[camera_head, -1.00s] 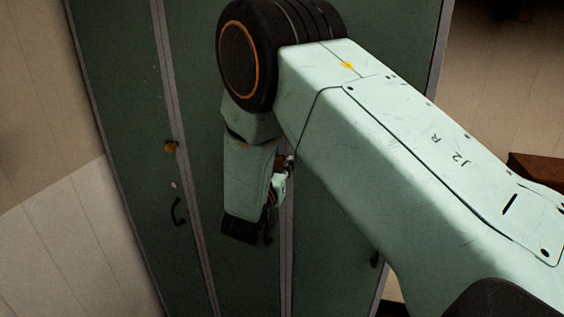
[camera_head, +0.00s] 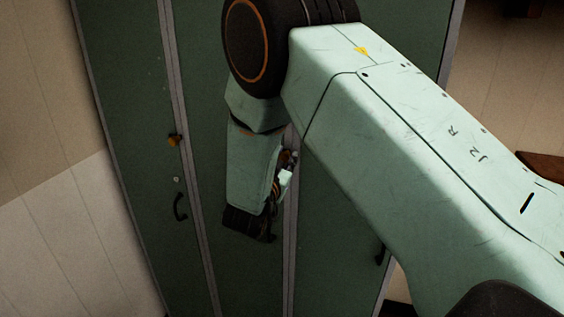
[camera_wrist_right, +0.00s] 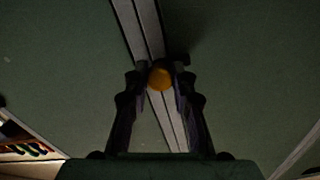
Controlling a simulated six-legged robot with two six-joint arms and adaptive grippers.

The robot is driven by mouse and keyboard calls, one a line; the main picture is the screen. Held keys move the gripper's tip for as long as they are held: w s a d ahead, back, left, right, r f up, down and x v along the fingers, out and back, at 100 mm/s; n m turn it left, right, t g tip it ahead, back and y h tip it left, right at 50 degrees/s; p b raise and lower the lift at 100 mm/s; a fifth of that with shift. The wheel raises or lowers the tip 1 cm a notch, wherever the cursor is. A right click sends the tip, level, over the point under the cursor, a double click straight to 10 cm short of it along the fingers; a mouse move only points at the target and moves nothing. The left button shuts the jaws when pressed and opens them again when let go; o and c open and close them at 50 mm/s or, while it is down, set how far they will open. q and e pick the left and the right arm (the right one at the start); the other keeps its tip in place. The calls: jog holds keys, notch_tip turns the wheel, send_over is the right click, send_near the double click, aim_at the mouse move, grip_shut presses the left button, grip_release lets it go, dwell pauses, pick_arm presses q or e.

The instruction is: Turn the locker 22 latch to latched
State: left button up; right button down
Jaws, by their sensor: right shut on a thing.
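My right gripper (camera_wrist_right: 161,82) is shut on an orange latch knob (camera_wrist_right: 160,77) in the right wrist view, with one finger on each side of it. The knob sits at the pale metal strip between green locker doors. In the head view my right wrist hangs in front of the middle door (camera_head: 215,155), and the held knob is hidden there. No locker number is readable, and I cannot tell the latch's angle. My left gripper is not in view.
The left door carries another orange latch (camera_head: 175,140), with a dark curved handle (camera_head: 180,207) below it. Another dark handle (camera_head: 380,255) shows on the right door. A pale wall stands left of the lockers. My right arm covers much of the right door.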

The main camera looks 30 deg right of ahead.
jog(key=m+b, duration=0.2)
jog(key=m, duration=0.1)
jog(key=shift+w+d+r, duration=0.1)
jog(key=shift+d+r, duration=0.1)
jog(key=shift+r, duration=0.1)
jog(key=m+b, duration=0.1)
jog(key=m, duration=0.1)
jog(key=shift+f+m+b, duration=0.1)
jog(key=shift+m+b, duration=0.2)
jog(key=shift+b, duration=0.1)
jog(key=shift+m+b, duration=1.1)
jog(key=shift+m, duration=0.2)
jog(key=shift+f, duration=0.1)
jog(key=c, duration=1.4)
grip_release()
jog(key=shift+d, duration=0.1)
jog(key=shift+o, duration=1.4)
jog(key=shift+d+f, duration=0.1)
jog(key=shift+f, duration=0.05)
